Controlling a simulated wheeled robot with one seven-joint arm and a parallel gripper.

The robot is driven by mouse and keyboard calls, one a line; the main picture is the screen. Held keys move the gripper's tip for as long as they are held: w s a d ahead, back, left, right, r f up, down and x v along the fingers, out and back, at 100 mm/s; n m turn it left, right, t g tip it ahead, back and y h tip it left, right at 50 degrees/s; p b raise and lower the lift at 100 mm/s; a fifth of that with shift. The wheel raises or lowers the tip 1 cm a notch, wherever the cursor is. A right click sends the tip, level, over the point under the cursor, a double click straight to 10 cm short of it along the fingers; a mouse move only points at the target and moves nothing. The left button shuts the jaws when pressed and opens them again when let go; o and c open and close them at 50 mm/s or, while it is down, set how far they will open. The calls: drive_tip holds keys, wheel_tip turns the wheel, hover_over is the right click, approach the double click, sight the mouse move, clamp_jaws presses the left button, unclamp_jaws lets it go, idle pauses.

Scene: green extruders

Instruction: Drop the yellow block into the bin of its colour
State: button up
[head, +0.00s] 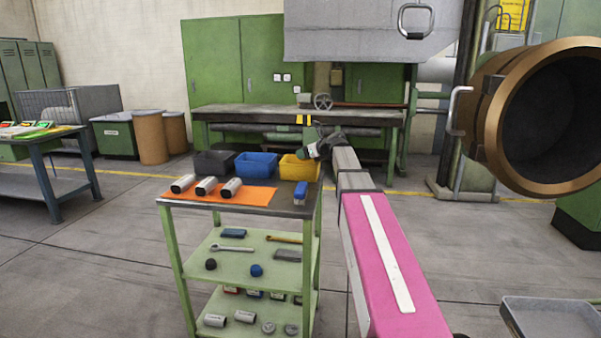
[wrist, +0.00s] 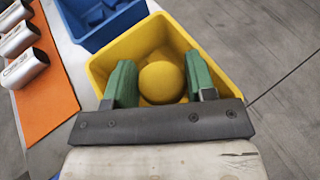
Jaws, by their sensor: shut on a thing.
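The yellow block (wrist: 161,82) shows a round face in the wrist view, between the two green fingers of my gripper (wrist: 161,84). My gripper is shut on it. The yellow bin (wrist: 116,56) lies below and around it in that view, so the block is over the bin's opening. In the head view my gripper (head: 311,148) is just above the yellow bin (head: 298,170), at the cart's back right. I cannot make out the held block against the bin there.
A blue bin (head: 256,167) and a black bin (head: 214,163) stand left of the yellow one. Several silver cylinders (head: 206,187) rest on an orange mat (head: 256,196). A blue item (head: 300,190) lies near the cart's right edge. Open floor lies around the cart.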

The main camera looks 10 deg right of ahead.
drive_tip(key=o, duration=1)
drive_tip(key=v, duration=1)
drive_tip(key=shift+s+d+r, duration=0.25)
